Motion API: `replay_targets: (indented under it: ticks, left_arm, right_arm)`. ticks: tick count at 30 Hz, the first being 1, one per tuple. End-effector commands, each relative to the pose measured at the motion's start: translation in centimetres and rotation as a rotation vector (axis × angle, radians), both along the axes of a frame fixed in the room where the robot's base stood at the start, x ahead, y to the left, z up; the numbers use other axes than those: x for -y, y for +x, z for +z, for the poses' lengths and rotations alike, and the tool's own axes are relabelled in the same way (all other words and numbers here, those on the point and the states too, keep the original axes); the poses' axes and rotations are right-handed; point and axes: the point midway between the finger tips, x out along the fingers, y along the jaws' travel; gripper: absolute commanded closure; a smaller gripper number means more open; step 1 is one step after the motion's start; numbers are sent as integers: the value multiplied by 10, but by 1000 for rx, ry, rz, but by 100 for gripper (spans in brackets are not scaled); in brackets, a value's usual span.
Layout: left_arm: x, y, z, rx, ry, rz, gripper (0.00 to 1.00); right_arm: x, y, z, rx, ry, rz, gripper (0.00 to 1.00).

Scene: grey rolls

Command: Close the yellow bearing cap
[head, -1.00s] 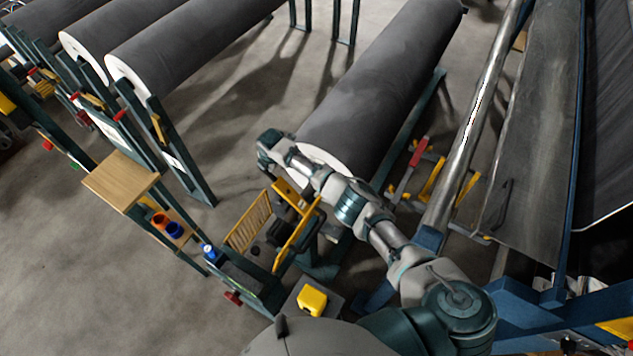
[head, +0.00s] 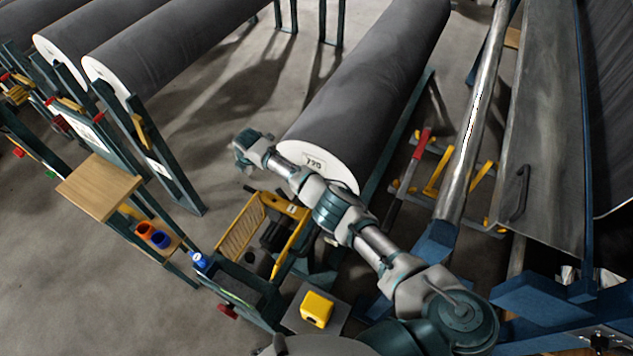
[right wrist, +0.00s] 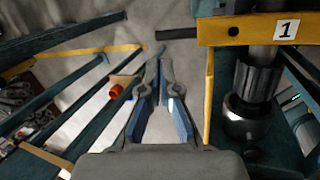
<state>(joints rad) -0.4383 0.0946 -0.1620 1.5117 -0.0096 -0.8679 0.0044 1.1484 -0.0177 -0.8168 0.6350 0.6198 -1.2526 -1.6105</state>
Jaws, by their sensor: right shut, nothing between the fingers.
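The yellow bearing cap (head: 290,206), a bar with a small white label, sits by the near end of the middle grey roll in the head view. In the right wrist view the yellow bar (right wrist: 220,31) crosses the upper right and its label reads 1. My right gripper (right wrist: 160,66) is shut and empty, to the left of and apart from that bar. In the head view my right arm reaches in from the lower right and passes in front of the roll's white end. Its far end is beyond the cap, to the upper left. My left gripper is not in view.
A yellow guard (head: 238,232) stands beside the roll end. A wooden shelf (head: 98,188), with orange (head: 146,229) and blue (head: 160,239) cups nearby, is at the left. A yellow box (head: 316,308) is in front. Grey rolls (head: 370,85) and a metal bar (head: 465,150) flank the bare floor.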

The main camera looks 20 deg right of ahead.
Motion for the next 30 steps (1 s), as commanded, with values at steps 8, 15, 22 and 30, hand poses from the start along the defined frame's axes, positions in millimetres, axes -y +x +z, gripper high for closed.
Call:
replay_targets:
  ticks: [8, 15, 22, 30]
  left_arm:
    - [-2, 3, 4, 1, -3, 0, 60]
    - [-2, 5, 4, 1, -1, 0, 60]
    - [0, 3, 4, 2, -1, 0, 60]
    - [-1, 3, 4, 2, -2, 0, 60]
  right_arm:
    - [-4, 0, -1, -1, -5, -1, 100]
    - [-3, 0, -1, -1, -5, -1, 100]
    - [-1, 0, 0, -1, -3, -1, 100]
    - [-1, -9, 29, 3, -5, 1, 100]
